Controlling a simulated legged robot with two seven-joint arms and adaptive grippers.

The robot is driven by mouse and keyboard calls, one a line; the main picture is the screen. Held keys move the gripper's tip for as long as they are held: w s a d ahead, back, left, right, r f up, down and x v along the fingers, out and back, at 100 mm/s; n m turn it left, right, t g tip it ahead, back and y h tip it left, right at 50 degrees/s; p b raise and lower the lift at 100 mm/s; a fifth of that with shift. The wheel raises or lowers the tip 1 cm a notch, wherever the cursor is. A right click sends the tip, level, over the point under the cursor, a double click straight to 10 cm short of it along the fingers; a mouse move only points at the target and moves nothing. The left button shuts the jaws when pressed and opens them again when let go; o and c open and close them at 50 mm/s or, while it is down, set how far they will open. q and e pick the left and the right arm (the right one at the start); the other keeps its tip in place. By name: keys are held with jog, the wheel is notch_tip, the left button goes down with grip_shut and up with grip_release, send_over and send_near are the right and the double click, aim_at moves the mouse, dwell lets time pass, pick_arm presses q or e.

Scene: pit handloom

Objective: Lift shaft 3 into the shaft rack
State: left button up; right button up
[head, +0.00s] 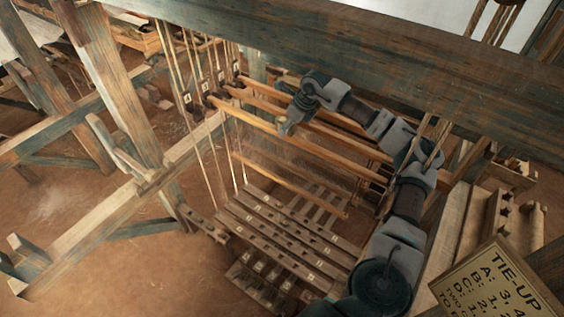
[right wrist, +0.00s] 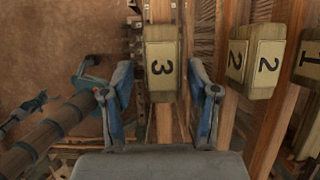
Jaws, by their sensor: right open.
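Shaft 3 shows in the right wrist view as a wooden bar with a cream block marked 3 (right wrist: 162,70) on it. My right gripper (right wrist: 161,84) is open, with one blue finger on each side of the bar, apart from it. In the head view my right gripper (head: 288,128) hangs low over the front bars of the shafts (head: 330,162); which bar is shaft 3 is not readable there. A notched wooden stand (head: 493,215) is at the right; I cannot tell whether it is the shaft rack. My left gripper is in neither view.
Blocks marked 2 (right wrist: 267,65) and 1 (right wrist: 308,55) sit close to the right of shaft 3. A thick loom beam (head: 400,45) crosses above the arm. Treadles (head: 290,235) lie below. A tie-up board (head: 495,285) stands at the lower right.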

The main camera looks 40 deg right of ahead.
jog(key=b+x, duration=0.1)
jog(key=x, duration=0.2)
jog(key=shift+w+f, duration=0.15)
jog(key=shift+w, duration=0.15)
jog(key=shift+s+a, duration=0.15)
jog(key=shift+s, duration=0.05)
jog(key=c, duration=0.7)
grip_shut()
jog(key=shift+r, duration=0.25)
